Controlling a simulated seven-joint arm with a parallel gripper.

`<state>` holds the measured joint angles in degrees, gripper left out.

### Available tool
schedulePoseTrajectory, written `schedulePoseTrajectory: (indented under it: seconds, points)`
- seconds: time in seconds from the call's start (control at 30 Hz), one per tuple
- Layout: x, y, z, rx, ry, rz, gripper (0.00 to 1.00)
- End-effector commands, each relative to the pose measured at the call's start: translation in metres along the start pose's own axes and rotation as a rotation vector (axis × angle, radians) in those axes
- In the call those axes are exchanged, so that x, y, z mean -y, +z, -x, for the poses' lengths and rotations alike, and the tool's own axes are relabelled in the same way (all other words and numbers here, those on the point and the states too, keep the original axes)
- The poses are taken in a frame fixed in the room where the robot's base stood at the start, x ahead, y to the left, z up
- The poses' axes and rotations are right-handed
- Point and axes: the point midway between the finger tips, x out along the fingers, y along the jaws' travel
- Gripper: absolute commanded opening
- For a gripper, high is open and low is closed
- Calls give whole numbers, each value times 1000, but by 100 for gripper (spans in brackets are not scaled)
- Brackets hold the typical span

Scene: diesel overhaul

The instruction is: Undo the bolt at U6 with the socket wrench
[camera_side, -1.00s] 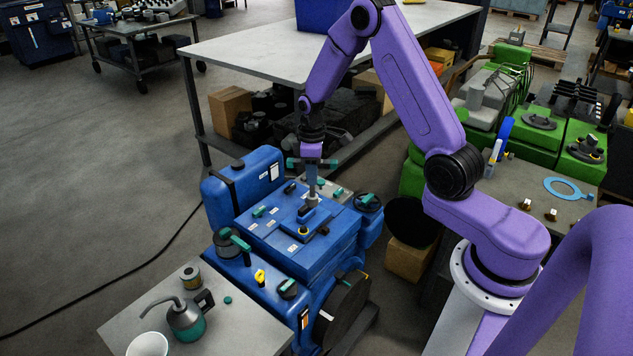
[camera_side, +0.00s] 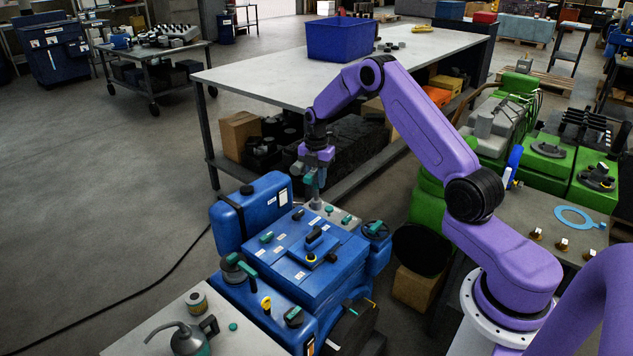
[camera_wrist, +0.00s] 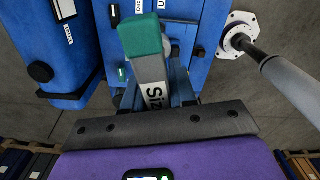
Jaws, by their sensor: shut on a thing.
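My gripper (camera_side: 316,162) is shut on the socket wrench (camera_side: 316,188), above the far end of the blue engine (camera_side: 290,258) in the side view. The wrench's lower part points down. Whether its end touches anything is not clear. In the wrist view a grey handle with a teal end, part of the wrench (camera_wrist: 147,62), reaches out beyond my dark gripper edge (camera_wrist: 160,126). The blue engine (camera_wrist: 208,30) lies below it. Several small teal pieces sit on the engine top. The engine labels are too small or cut off, so I cannot tell which bolt is U6.
A grey cylinder (camera_wrist: 292,85) and a pale flange (camera_wrist: 238,32) show at the right of the wrist view. A grey workbench (camera_side: 270,75) with a blue bin (camera_side: 342,38) stands behind. An oil can (camera_side: 188,340) stands on the front table. Green machinery (camera_side: 550,160) is at right.

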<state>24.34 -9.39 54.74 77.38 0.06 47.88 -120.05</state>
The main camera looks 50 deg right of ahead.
Motion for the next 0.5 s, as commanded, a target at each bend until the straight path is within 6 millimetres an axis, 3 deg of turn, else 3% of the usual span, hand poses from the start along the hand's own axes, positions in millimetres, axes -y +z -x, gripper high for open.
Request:
schedulePoseTrajectory:
  seconds: [0.17,0.5]
  points:
    - [-1,2,0,0,0,-34,0]
    - [0,1,-4,0,0,-386,0]
